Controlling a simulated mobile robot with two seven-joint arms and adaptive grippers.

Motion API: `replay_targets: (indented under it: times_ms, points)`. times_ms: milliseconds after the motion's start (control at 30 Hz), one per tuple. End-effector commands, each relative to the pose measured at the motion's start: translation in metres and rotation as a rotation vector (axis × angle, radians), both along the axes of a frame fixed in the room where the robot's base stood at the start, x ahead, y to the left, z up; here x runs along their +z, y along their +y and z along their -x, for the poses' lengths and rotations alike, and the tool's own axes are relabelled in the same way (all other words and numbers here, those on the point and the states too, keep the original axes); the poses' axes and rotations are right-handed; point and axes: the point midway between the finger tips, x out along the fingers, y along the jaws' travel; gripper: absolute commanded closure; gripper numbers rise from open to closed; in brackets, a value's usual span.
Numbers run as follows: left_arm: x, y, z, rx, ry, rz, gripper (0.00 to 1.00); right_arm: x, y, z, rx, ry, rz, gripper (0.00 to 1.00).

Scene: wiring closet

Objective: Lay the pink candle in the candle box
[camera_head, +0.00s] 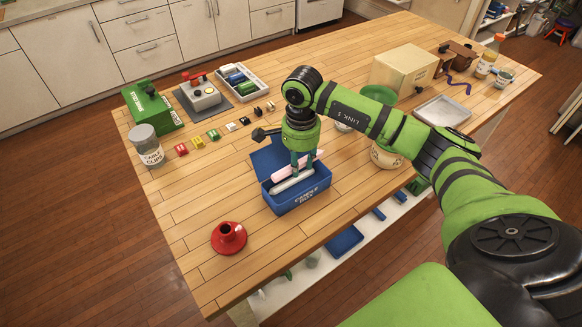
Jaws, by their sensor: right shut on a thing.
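The blue candle box (298,200) stands on the wooden table, its lid (268,157) open at the back. My right gripper (301,168) is over the box opening, pointing down, and is shut on the pink candle (313,157). The candle slants across the opening, at about the height of the box's rim. Whether it touches the box inside, I cannot tell. A pale grey-white stick-like thing (291,181) also shows at the opening, in front of the pink candle. The fingers hide part of the candle. My left gripper is not in view.
A red candle holder (229,238) stands at the front left. A jar (148,150), a green box (152,107) and several small coloured blocks (197,142) lie further left. A bowl (386,157) and a metal tray (442,112) are right, partly near my arm. Bare tabletop surrounds the holder.

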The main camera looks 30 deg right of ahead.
Motion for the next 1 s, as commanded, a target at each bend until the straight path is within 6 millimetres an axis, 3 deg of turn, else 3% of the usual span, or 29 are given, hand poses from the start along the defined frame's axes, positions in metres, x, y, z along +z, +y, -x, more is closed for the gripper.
replay_targets:
  times_ms: [167,500,800,1000]
  points:
    - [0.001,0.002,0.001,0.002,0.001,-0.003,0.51,-0.002,-0.006,-0.002,-0.026,-0.001,0.003,0.99]
    - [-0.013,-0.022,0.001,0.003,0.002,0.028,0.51,-0.027,-0.005,-0.001,-0.023,0.001,0.002,0.99]
    - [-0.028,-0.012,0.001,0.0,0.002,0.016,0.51,-0.058,-0.005,-0.002,-0.023,0.0,0.002,0.99]
    - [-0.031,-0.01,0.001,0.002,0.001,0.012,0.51,-0.064,-0.006,-0.002,-0.022,-0.002,0.003,0.99]
